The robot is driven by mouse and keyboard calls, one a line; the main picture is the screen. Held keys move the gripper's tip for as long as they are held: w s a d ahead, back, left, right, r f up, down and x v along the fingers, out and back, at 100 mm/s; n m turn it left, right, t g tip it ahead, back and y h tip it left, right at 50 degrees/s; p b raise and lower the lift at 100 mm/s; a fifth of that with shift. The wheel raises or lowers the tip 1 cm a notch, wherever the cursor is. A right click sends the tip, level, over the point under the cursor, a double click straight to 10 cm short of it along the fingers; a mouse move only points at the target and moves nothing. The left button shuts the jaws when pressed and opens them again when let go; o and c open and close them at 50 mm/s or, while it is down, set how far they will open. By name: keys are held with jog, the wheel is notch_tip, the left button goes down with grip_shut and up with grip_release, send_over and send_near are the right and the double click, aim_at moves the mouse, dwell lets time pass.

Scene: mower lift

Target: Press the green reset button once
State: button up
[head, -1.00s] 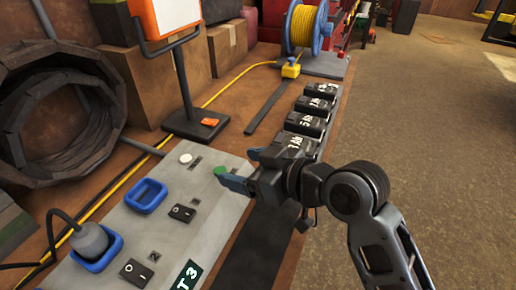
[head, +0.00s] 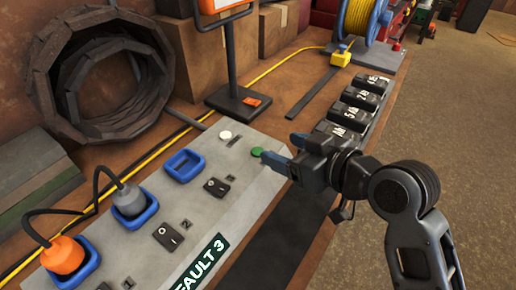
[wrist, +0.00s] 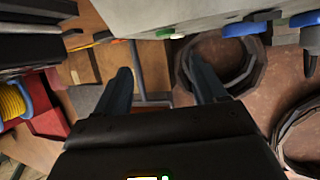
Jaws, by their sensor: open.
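The green reset button (head: 257,151) sits near the right end of the grey control panel (head: 214,246), beside a round white button (head: 225,135). In the head view my gripper (head: 280,153) is over the panel's right edge, with its blue fingers pointing left, just right of the green button. From this angle I cannot tell whether a finger touches the button. In the wrist view the two fingers (wrist: 162,88) stand apart with nothing between them. The green button (wrist: 165,33) shows there on the panel, beyond the fingertips and towards the top.
Blue sockets (head: 184,166) and black rocker switches (head: 216,187) line the panel; a grey and an orange plug (head: 64,256) fill two sockets. Several black numbered blocks (head: 349,117) stand behind my gripper. A sign stand (head: 237,101) rises behind the panel. Open floor lies right.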

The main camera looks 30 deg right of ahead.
grip_shut()
dwell(0.5)
dwell(0.9)
